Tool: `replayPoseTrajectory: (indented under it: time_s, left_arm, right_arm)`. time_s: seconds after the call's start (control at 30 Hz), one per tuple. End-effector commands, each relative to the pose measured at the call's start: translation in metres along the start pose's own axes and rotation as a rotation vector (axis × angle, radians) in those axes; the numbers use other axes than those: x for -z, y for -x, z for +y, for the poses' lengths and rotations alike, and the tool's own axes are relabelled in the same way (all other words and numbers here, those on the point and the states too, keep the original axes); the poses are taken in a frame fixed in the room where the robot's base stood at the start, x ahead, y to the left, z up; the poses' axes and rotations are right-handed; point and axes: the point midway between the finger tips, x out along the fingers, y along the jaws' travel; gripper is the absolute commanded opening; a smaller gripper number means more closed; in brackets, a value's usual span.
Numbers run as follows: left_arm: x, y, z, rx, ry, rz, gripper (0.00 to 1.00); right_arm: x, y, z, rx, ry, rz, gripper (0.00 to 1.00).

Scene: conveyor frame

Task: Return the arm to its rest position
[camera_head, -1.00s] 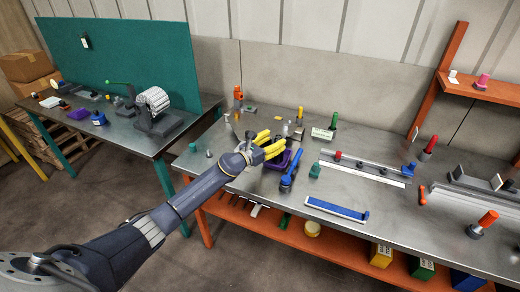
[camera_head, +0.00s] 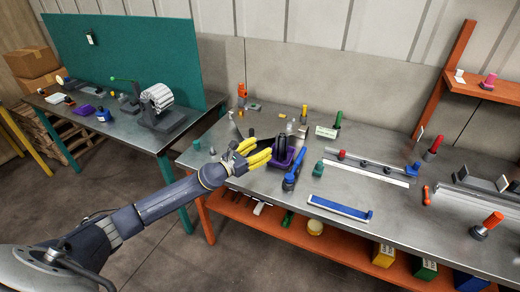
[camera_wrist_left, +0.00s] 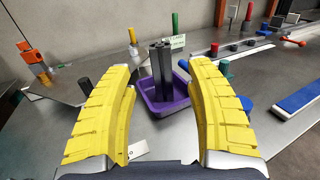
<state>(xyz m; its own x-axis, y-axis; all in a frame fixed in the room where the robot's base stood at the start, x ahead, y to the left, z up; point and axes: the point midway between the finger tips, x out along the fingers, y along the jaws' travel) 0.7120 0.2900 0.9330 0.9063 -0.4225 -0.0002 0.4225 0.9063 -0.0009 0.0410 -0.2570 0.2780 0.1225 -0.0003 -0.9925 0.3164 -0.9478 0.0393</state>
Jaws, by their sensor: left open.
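My left gripper (camera_head: 252,156) has yellow fingers and is open and empty over the near left part of the metal workbench (camera_head: 340,225). In the left wrist view its fingers (camera_wrist_left: 158,95) stand wide apart, with nothing between their tips. A purple tray (camera_wrist_left: 170,105) sits on the bench beyond the fingers, and a dark grey upright part (camera_wrist_left: 161,68) stands in it. In the head view the tray (camera_head: 289,162) is just right of the gripper, apart from it. My right gripper is not in view.
A blue-handled tool (camera_head: 292,176) lies right of the tray. A blue bar (camera_head: 340,208), a rail (camera_head: 368,170) and several coloured-handled pieces stand further right. A second bench (camera_head: 125,130) with a green panel (camera_head: 130,55) is at left. The floor between the benches is clear.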

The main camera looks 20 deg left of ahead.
Motion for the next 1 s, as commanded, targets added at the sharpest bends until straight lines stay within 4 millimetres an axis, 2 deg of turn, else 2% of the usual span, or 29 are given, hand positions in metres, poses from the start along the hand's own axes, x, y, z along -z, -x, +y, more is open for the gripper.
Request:
replayPoseTrajectory:
  time_s: [0.37,0.47,0.57,0.77,0.87,1.0]
  left_arm:
    - [0.0,0.001,-0.004,-0.006,0.026,-0.011,0.55]
    - [0.0,0.006,-0.019,-0.029,0.126,-0.048,0.55]
    - [0.0,0.02,-0.038,-0.085,0.315,-0.113,0.55]
    - [0.012,0.076,-0.061,-0.298,0.832,-0.253,0.55]
    - [0.028,0.114,-0.067,-0.436,1.083,-0.305,0.55]
    - [0.06,0.177,-0.076,-0.66,1.404,-0.359,0.55]
  right_arm:
    - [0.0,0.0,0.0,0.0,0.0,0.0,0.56]
    - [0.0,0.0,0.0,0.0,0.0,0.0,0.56]
    - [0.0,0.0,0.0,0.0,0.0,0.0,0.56]
    - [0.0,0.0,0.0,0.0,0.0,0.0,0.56]
    - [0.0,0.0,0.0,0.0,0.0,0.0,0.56]
    - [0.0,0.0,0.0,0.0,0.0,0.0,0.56]
